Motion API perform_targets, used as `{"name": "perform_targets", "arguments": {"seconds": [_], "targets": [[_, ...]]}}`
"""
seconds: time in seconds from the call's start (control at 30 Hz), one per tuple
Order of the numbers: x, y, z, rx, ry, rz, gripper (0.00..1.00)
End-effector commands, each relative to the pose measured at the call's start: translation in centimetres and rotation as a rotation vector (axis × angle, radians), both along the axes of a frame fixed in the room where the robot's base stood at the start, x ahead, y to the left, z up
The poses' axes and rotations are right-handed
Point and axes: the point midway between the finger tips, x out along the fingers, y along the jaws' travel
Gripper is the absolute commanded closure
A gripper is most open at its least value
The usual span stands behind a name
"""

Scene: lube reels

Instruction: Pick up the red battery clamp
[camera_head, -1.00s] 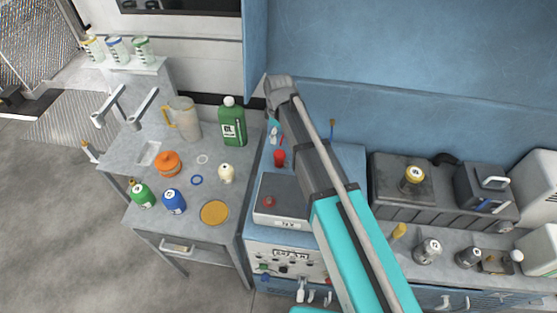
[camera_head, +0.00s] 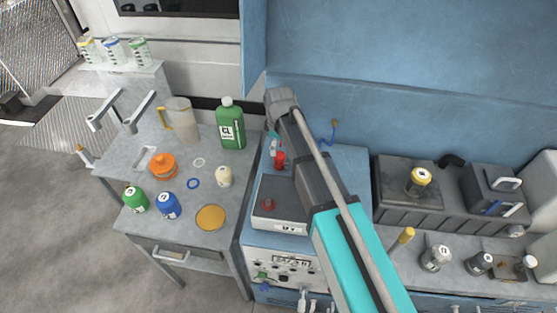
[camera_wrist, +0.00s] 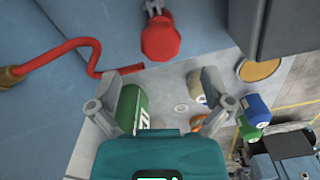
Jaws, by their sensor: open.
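A red, rounded piece with a grey metal end, which looks like the red battery clamp (camera_wrist: 160,40), lies on the blue surface at the top middle of the wrist view. In the head view a small red shape (camera_head: 280,160) stands just behind the grey charger box. My gripper (camera_wrist: 167,73) is open and empty in the wrist view, its two fingers spread. The red piece appears beyond the fingertips, roughly centred between them and not touched. In the head view my arm hides most of the gripper.
A bent red cable (camera_wrist: 85,50) lies left of the clamp in the wrist view. The grey charger box (camera_head: 279,221) is close by. A green bottle (camera_head: 231,128) stands on the left table (camera_head: 125,158). Dark boxes (camera_head: 405,205) stand right of my arm.

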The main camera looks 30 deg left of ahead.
Motion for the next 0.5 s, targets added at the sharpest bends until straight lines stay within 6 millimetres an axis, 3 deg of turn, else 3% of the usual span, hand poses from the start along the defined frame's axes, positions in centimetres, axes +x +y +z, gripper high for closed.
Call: {"name": "perform_targets", "arguments": {"seconds": [0.5], "targets": [[-0.1, -0.1, -1.3, 0.0, 0.0, 0.0, 0.0]]}}
